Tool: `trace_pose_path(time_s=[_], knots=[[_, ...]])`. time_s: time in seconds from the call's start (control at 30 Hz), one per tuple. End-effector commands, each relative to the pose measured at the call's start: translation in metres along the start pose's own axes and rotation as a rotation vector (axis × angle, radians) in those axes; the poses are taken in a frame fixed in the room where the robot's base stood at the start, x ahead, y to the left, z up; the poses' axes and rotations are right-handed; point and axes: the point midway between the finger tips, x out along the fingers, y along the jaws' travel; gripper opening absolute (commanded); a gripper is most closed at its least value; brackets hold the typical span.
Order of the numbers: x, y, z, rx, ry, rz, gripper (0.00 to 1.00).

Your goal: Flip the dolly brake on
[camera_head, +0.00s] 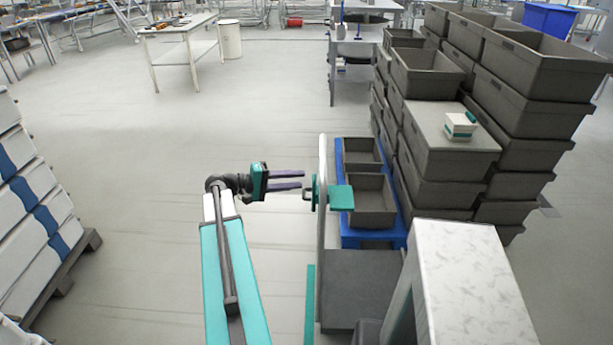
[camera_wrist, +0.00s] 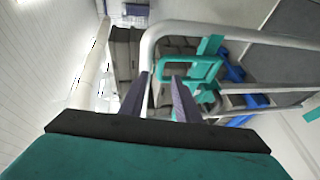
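My gripper (camera_head: 303,179) is open and empty, its two dark fingers pointing right in the head view. A teal fitting (camera_head: 341,197), which may be the dolly brake, sits on a grey upright frame (camera_head: 322,150) just right of the fingertips. In the wrist view a teal loop-shaped part (camera_wrist: 190,68) lies ahead of and right of my gripper (camera_wrist: 161,75), by the curved grey tube. The fingers appear apart from it; the exact gap is unclear. I cannot tell the brake's setting.
A blue dolly (camera_head: 400,232) with grey crates (camera_head: 370,205) stands behind the frame. Tall stacks of grey crates (camera_head: 450,150) rise at the right, with a small white-and-teal box (camera_head: 460,126) on one. A pallet load (camera_head: 30,200) stands at left. Floor between is clear.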

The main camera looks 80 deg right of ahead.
Motion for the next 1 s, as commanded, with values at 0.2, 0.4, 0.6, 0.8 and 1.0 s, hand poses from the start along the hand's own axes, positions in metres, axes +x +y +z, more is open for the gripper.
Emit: trace_pose_path(time_s=[0.2,0.4,0.6,0.8,1.0], knots=[[0.029,0.002,-0.001,-0.001,-0.001,0.001,0.30],[0.042,0.001,-0.001,-0.001,0.001,0.001,0.30],[0.045,0.000,0.000,0.000,0.002,0.000,0.30],[0.044,0.000,0.000,0.000,0.002,0.000,0.21],[0.044,0.000,0.000,-0.001,0.001,0.000,0.00]])
